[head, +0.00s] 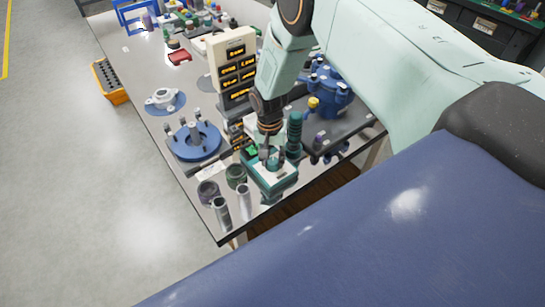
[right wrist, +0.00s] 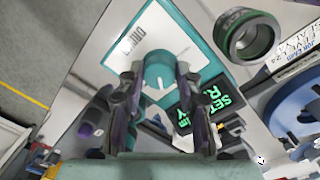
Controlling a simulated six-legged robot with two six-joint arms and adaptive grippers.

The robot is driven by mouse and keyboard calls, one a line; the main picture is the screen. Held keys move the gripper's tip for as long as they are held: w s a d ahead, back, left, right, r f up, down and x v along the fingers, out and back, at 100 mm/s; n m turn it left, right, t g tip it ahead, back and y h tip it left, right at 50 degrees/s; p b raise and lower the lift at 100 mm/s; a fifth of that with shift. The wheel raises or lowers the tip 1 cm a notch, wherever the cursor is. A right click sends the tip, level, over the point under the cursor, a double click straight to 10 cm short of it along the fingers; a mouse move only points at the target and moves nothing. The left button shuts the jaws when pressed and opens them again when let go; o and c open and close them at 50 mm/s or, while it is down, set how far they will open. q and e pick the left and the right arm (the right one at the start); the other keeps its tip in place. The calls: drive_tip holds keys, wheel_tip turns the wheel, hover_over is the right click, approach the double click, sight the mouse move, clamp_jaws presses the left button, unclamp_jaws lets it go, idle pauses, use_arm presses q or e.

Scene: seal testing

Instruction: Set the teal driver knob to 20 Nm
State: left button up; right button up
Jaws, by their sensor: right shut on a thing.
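The teal driver (head: 283,183) is a box with a white top near the front edge of the table. In the right wrist view its teal rim (right wrist: 190,27) and white face surround the round teal knob (right wrist: 158,68), which has a white pointer line. A dark display (right wrist: 208,98) with green letters, partly reading "SET", lies right of the knob. My right gripper (head: 267,143) points down over the driver. In the right wrist view its two fingers (right wrist: 160,85) stand on either side of the knob, shut on it. The scale is not readable. My left gripper is not in view.
A dark green cylinder (head: 295,133) stands close right of the driver. Dark rings (head: 208,191) and metal cylinders (head: 221,213) stand to its left. A blue round fixture (head: 195,142) and a cream rack with yellow labels (head: 232,62) are farther back. A blue valve body (head: 325,92) stands behind right.

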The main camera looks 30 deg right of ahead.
sight(271, 161)
drive_tip(key=shift+s+f+m, duration=0.1)
drive_tip(key=shift+m, duration=0.3)
drive_tip(key=o, duration=1.2)
drive_tip(key=shift+c, duration=0.2)
wheel_tip(271, 161, up, 12)
drive_tip(key=shift+w+a, duration=0.15)
drive_tip(key=shift+w, duration=0.2)
